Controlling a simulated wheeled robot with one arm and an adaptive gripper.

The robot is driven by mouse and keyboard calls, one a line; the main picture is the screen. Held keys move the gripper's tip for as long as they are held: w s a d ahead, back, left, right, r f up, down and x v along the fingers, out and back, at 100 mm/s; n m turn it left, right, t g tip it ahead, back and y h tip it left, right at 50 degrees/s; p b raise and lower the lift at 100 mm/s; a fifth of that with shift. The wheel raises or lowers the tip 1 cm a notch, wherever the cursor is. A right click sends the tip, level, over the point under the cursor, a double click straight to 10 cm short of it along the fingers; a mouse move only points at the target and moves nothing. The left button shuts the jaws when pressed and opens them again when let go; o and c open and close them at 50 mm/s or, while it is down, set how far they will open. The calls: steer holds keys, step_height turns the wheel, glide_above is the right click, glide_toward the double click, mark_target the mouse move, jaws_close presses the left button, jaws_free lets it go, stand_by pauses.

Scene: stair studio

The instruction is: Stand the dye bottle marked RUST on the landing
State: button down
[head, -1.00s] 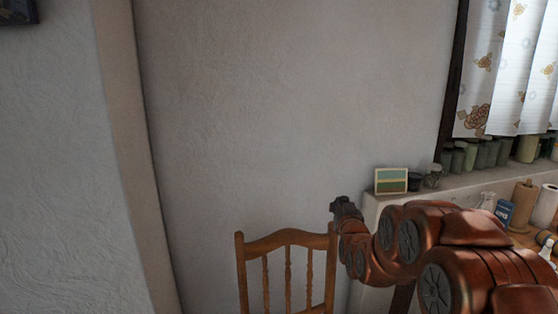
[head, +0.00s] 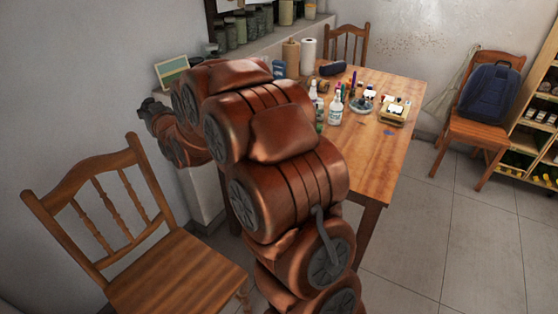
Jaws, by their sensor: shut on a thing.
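My gripper (head: 150,108) shows as a small dark shape at the end of my copper-coloured arm, near the wall and above the near chair. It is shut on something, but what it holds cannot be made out. Small white bottles (head: 335,109) stand on the wooden table among other craft items. Their labels are too small to read, so I cannot tell whether one says RUST. No landing or stairs show in this view.
A wooden chair (head: 170,272) stands at the front left. The wooden table (head: 378,165) is right of my arm. A ledge with jars (head: 232,36) runs along the wall. A chair holds a blue backpack (head: 490,93) beside a shelf (head: 538,125). The tiled floor (head: 450,245) is clear at right.

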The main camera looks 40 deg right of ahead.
steer(key=s+d+f+m+h+b, duration=0.1)
steer(key=s+d+f+b, duration=0.5)
steer(key=s+d, duration=0.3)
steer(key=s+d+f+m+h+b, duration=0.1)
steer(key=s+d+f+h+b, duration=0.1)
steer(key=s+d+f+b, duration=0.4)
steer(key=s+d+f+m+h+b, duration=0.1)
steer(key=s+d+f+b, duration=0.5)
steer(key=s+d+b, duration=0.4)
steer(key=s+d, duration=0.1)
steer(key=d, duration=0.3)
steer(key=shift+s+g+h, duration=0.3)
steer(key=shift+g+h, duration=0.1)
steer(key=shift+w+r, duration=0.1)
